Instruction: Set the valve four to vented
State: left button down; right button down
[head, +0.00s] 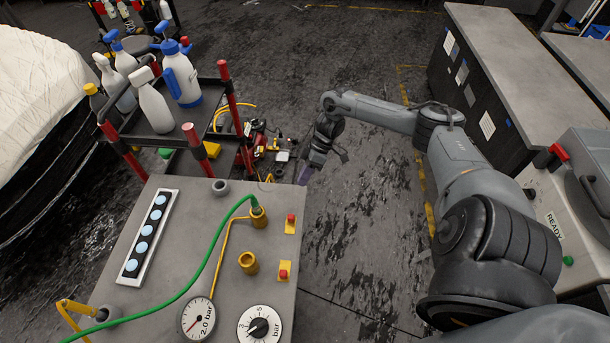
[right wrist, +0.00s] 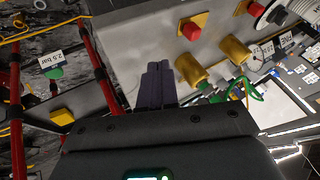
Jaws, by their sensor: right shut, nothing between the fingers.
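I cannot tell which part is valve four; no number shows. The grey bench top (head: 165,275) carries two brass fittings, one (head: 258,217) with a green hose and one (head: 248,263) bare. Beside them sit two red knobs on yellow plates, a far one (head: 291,220) and a near one (head: 283,270). In the right wrist view, a red knob (right wrist: 192,28) and a brass fitting (right wrist: 191,68) show beyond the fingers. My right gripper (head: 305,174) is shut and empty, past the bench's far right corner, apart from the knobs. My left gripper is out of view.
A gauge (head: 197,318) and a dial (head: 260,326) are at the bench's near edge; a strip of several round discs (head: 148,238) is at its left. A red-posted rack (head: 232,110) with spray bottles stands behind. Floor right of the bench is clear. A machine marked READY (head: 560,190) is far right.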

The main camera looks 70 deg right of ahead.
aim_at(291, 218)
jog(key=x, duration=0.6)
jog(key=shift+a+f, duration=0.2)
jog(key=shift+a, duration=0.05)
jog(key=shift+s+a+p, duration=0.15)
jog(key=shift+a+p, duration=0.25)
jog(key=shift+a, duration=0.05)
jog(key=shift+s+a+p, duration=0.15)
jog(key=shift+a+p, duration=0.2)
jog(key=shift+a, duration=0.15)
jog(key=shift+s+a+f+p, duration=0.15)
jog(key=shift+a+p, duration=0.1)
jog(key=shift+a, duration=0.25)
jog(key=shift+s+a+p, duration=0.15)
jog(key=shift+a+p, duration=0.05)
jog(key=shift+a, duration=0.3)
jog(key=shift+s+a+p, duration=0.1)
jog(key=shift+a+p, duration=0.2)
jog(key=shift+p, duration=0.2)
jog(key=a+p, duration=0.1)
jog(key=s+a+p, duration=0.1)
jog(key=p, duration=0.1)
jog(key=shift+a, duration=0.45)
jog(key=shift+d, duration=0.1)
